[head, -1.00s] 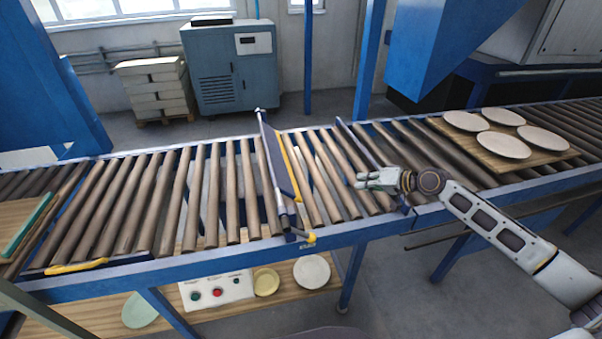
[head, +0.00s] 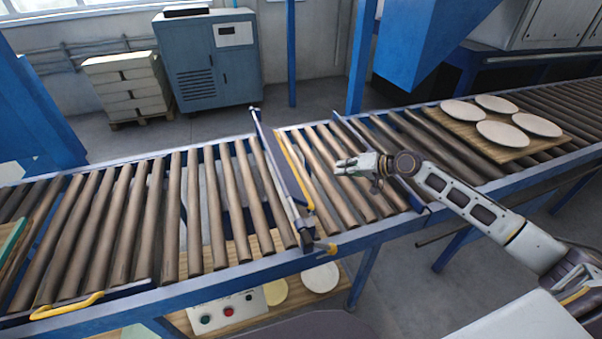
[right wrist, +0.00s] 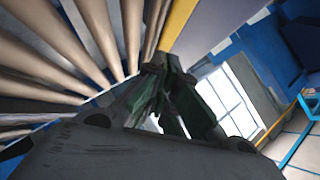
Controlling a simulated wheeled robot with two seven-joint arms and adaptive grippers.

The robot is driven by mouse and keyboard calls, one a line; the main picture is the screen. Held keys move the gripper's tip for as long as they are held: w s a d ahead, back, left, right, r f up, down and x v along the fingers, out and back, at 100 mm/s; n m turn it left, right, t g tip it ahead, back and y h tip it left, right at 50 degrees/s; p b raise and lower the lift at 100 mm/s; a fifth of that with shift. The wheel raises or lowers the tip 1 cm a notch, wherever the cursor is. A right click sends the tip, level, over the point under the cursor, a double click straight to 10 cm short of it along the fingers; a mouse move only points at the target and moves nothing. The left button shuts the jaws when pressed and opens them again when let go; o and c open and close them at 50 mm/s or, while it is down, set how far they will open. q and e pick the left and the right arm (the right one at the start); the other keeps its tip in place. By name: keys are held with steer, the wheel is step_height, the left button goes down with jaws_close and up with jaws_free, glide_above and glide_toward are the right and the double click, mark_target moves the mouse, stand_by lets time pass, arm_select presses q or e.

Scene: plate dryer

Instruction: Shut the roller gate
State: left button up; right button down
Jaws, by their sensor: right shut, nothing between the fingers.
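A thin blue panel with a yellow edge (head: 292,170), which looks like the roller gate, stands across the conveyor near the middle of the head view. A yellow piece (head: 325,248) shows at its near end, by the front rail. My right gripper (head: 340,167) is shut and empty above the rollers, to the right of the panel and apart from it. In the right wrist view the shut fingers (right wrist: 165,100) have rollers to their left and a yellow strip (right wrist: 178,22) beyond them. I cannot tell the gate's exact position. My left gripper is out of view.
A board (head: 460,128) with several white plates lies on the conveyor at the right. A second blue divider (head: 378,160) crosses the rollers behind my right gripper. A yellow handle (head: 67,306) is at the front left. A control box (head: 228,310) sits below.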

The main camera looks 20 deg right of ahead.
steer(key=x, duration=0.8)
steer(key=s+a+p+x, duration=0.1)
steer(key=x, duration=0.3)
steer(key=shift+a+f, duration=0.1)
steer(key=shift+f, duration=0.2)
steer(key=shift+a+f, duration=0.55)
steer(key=shift+f, duration=0.05)
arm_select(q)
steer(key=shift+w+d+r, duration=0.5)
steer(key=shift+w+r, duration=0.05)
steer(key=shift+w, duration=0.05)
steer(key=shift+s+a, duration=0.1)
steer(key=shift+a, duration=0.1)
